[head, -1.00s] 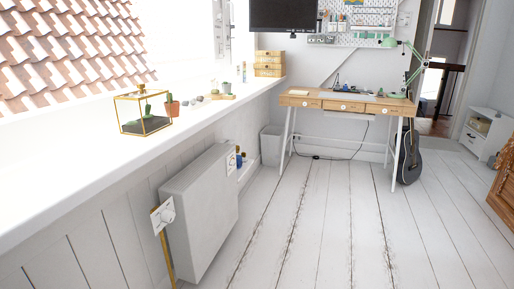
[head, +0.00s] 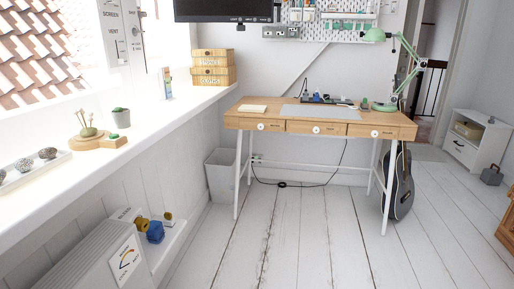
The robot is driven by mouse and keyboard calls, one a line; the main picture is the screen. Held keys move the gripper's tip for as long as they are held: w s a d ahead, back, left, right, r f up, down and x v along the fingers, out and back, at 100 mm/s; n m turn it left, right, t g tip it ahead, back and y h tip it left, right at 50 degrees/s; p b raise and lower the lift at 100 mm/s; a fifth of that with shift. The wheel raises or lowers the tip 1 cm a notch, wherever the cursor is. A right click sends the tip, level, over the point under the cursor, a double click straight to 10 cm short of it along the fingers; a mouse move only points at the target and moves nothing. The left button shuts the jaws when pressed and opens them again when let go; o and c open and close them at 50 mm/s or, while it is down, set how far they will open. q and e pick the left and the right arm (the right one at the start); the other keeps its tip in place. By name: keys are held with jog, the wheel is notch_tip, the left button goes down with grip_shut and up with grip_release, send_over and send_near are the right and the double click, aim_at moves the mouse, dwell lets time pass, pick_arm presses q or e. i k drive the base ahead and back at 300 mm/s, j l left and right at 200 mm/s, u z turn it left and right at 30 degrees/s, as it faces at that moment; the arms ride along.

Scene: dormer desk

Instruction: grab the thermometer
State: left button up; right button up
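A small, slim upright object (head: 167,84) with a pale face and coloured marks stands on the white windowsill (head: 196,110), left of the wooden boxes. It may be the thermometer, but it is too small to tell for certain. Nothing else in view is clearly a thermometer. Neither of my grippers is in view.
Wooden boxes (head: 213,76), a potted plant (head: 121,119) and a wooden board (head: 93,141) stand on the sill. A wooden desk (head: 320,126), a bin (head: 221,176) and a guitar (head: 401,185) are ahead. A radiator (head: 85,262) is at lower left. The middle floor is clear.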

aim_at(164, 72)
jog(key=i+l+u, duration=0.1)
jog(key=i+u, duration=0.3)
jog(key=i, duration=0.15)
jog(key=i+l+u, duration=0.8)
jog(key=i, duration=0.2)
